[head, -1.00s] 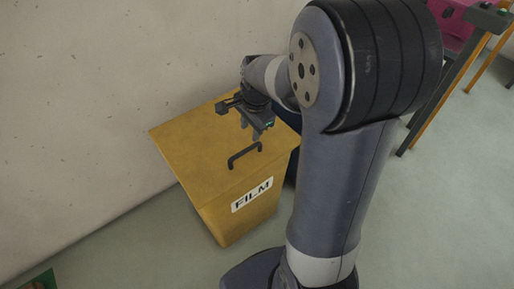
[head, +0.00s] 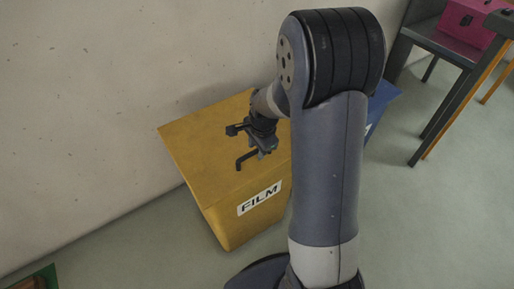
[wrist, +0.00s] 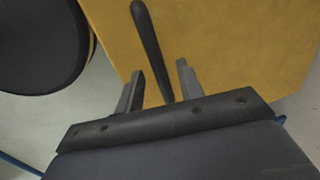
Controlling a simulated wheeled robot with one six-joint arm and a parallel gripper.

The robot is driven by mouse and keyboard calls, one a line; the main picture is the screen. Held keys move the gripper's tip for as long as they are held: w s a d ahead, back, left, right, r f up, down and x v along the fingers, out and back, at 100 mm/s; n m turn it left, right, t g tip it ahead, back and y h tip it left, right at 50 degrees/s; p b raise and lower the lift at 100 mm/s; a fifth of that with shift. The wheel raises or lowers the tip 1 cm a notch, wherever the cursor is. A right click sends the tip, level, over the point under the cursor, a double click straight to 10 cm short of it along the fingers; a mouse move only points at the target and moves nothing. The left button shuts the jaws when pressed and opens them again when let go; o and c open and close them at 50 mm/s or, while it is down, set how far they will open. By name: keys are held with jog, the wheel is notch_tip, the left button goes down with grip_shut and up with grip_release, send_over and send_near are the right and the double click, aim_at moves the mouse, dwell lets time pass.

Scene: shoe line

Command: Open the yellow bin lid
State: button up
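The yellow bin (head: 235,215) stands against the wall, with a white FILM label (head: 259,198) on its front. Its lid (head: 195,140) lies flat and shut on top. A dark bar handle (head: 246,158) is fixed on the lid near the front edge. My gripper (head: 258,148) is just above the handle and hides part of it. In the wrist view the handle (wrist: 150,45) runs between the two spread fingers of my gripper (wrist: 158,82), with space visible on either side. Whether the fingertips are level with the bar is hard to tell.
A blue bin (head: 382,103) stands right behind the yellow one, partly hidden by my arm. A pink box (head: 470,22) sits on a dark table at the upper right. The wall (head: 90,90) is close on the left. Floor is clear at the lower right.

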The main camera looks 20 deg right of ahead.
grip_shut()
dwell(0.3)
dwell(0.3)
